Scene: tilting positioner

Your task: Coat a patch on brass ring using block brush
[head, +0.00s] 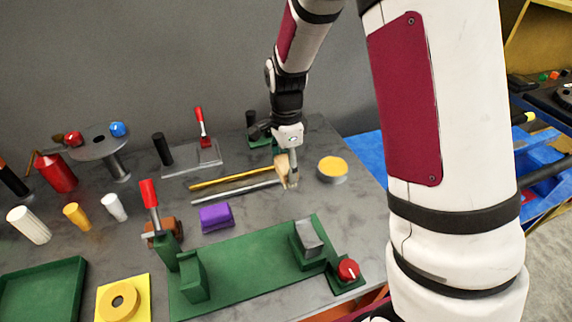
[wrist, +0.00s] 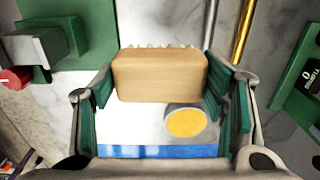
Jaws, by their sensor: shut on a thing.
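My gripper (head: 291,170) is shut on the block brush (head: 282,166), a tan wooden block, above the back right part of the table. In the wrist view the brush (wrist: 160,75) lies across between the green finger pads of my gripper (wrist: 160,88), with pale bristles at its far edge. A yellow ring (head: 119,302), the likely brass ring, lies on a yellow square plate (head: 104,314) at the front left, far from my gripper. A round grey pot with a yellow-orange top (head: 333,165) stands just right of the brush; it also shows in the wrist view (wrist: 186,123).
A green fixture (head: 250,262) with upright jaws and a red knob (head: 348,270) fills the front middle. A purple block (head: 215,217) and two rods (head: 232,179) lie behind it. A red-handled lever (head: 150,195) stands left. A green tray (head: 45,290) is front left.

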